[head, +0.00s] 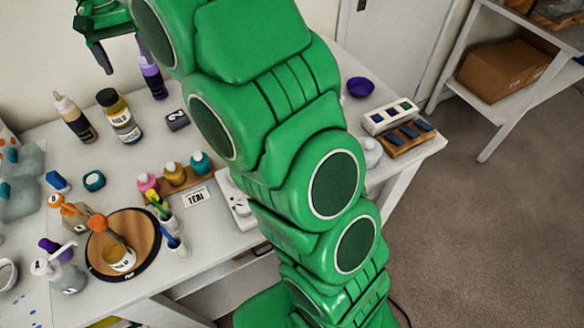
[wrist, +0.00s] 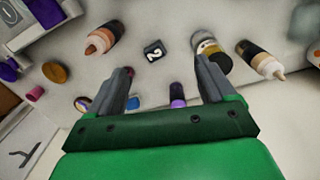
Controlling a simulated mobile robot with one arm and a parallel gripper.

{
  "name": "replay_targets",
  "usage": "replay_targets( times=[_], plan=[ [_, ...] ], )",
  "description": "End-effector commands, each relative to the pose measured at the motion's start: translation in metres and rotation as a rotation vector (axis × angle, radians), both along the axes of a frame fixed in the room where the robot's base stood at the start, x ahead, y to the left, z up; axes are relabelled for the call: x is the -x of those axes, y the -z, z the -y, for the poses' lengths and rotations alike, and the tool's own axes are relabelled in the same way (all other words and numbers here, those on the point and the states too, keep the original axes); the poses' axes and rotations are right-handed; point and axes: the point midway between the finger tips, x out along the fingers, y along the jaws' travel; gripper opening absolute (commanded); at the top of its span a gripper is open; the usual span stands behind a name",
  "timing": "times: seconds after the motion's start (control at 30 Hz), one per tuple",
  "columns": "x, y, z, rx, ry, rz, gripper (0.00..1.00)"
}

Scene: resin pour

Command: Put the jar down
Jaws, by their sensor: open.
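My gripper (head: 100,45) is at the top left in the head view, raised over the back of the bench. In the wrist view its two fingers (wrist: 162,75) are apart with nothing held between them. A black-lidded jar (head: 120,120) with a pale label and amber contents stands upright on the bench; in the wrist view the jar (wrist: 206,45) appears beyond the right fingertip, partly covered by it.
A purple bottle (head: 152,80) and a dark bottle with a pale nozzle (head: 74,118) flank the jar. A dark block marked 2 (head: 178,121) lies to its right. Colored bottles stand on a wooden rack (head: 185,180). A purple bowl (head: 360,87) is beyond my arm.

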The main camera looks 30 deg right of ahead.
Motion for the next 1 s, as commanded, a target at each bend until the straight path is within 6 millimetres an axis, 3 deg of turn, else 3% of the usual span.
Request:
replay_targets(
  times=[0.43,1.0],
  plan=[
    [0.099,-0.008,0.070,0.001,-0.043,-0.031,0.83],
    [0.244,0.016,0.135,-0.006,-0.103,-0.079,0.83]
  ],
)
